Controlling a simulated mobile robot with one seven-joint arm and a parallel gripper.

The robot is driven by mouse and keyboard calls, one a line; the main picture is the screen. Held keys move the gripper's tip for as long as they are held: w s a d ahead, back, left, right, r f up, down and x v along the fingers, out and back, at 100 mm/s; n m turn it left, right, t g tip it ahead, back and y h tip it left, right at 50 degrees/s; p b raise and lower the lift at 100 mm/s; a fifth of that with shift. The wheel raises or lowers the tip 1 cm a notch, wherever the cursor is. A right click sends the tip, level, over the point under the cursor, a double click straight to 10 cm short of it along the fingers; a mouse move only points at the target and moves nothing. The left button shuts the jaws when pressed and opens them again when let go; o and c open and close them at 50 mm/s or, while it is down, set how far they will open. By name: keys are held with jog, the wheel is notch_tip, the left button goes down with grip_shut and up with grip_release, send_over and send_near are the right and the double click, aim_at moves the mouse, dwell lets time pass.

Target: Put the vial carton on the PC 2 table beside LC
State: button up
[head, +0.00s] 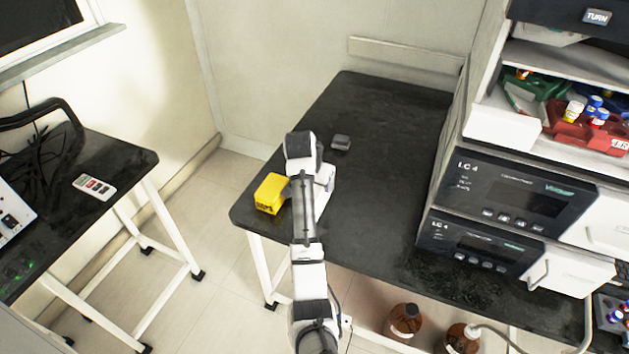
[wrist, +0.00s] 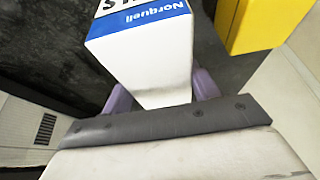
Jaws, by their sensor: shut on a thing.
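The vial carton (wrist: 150,60) is a white box with a blue band reading "Norquell" in the wrist view. My gripper (wrist: 162,92) is shut on it, with a purple finger showing on each side. In the head view my arm reaches over the black table, and its white end hangs near the left edge, right of a yellow box. I cannot tell there which white part is carton, or whether it touches the table. The black table (head: 385,130) stands beside the LC 4 units (head: 505,200).
The yellow box (head: 270,193) stands at the table's left edge, close to my gripper; it also shows in the wrist view (wrist: 262,22). A small grey object (head: 341,142) lies behind. The table between my arm and the LC units is clear. Brown bottles (head: 404,321) stand below.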

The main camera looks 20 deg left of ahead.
jog(key=o, duration=1.3)
jog(key=shift+f, duration=0.1)
jog(key=shift+o, duration=0.2)
jog(key=v, duration=1.1)
jog(key=shift+w+a, duration=0.1)
jog(key=shift+s+r, duration=0.3)
jog(key=shift+r, duration=0.3)
